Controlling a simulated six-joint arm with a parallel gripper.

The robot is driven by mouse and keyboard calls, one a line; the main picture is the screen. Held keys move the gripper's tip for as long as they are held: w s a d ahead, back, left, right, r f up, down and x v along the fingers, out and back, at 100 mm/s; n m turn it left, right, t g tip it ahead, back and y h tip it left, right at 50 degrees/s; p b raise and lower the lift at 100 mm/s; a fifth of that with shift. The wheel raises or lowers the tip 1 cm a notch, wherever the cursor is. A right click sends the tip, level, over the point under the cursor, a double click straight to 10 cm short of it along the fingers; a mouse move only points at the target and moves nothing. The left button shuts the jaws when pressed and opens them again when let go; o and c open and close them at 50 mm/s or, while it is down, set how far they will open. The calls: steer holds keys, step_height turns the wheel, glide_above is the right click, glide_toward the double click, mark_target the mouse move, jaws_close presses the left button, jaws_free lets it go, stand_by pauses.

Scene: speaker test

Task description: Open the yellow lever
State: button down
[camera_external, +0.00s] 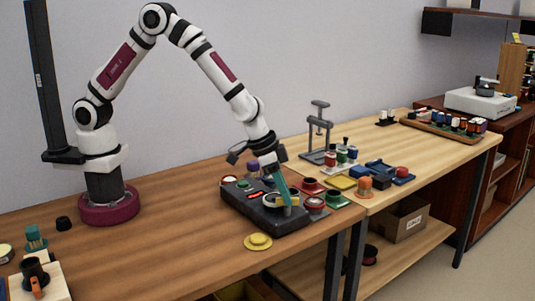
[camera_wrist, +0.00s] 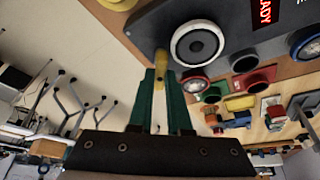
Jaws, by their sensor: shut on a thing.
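The yellow lever (camera_wrist: 161,62) shows in the wrist view at the edge of a dark speaker test box (camera_wrist: 150,35). My gripper (camera_wrist: 163,78) has green fingers, and their tips are closed on the lever. In the external view my gripper (camera_external: 286,202) reaches down to the right part of the dark box (camera_external: 238,204). The lever is mostly hidden by the fingers there. I cannot tell the lever's angle. A round speaker (camera_wrist: 200,44) with a pale ring sits beside the lever, and a red lit display (camera_wrist: 265,12) is on the box.
A yellow round piece (camera_external: 258,241) lies on the table in front of the box. Several coloured cups and blocks, including a red cup (camera_external: 310,186), stand close on the right. A grey stand (camera_external: 318,135) rises behind them. The wooden table left of the box is mostly clear.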

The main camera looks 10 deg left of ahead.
steer(key=n+t, duration=0.1)
steer(key=n, duration=0.2)
steer(key=shift+s, duration=0.15)
steer(key=shift+n+t+y, duration=0.7)
steer(key=shift+n, duration=1.4)
steer(key=shift+s, duration=0.1)
steer(key=c, duration=0.9)
jaws_free()
steer(key=shift+o, duration=0.2)
steer(key=v, duration=1.5)
steer(key=shift+s+r, duration=0.25)
steer(key=shift+r, duration=0.05)
steer(key=shift+w, duration=0.1)
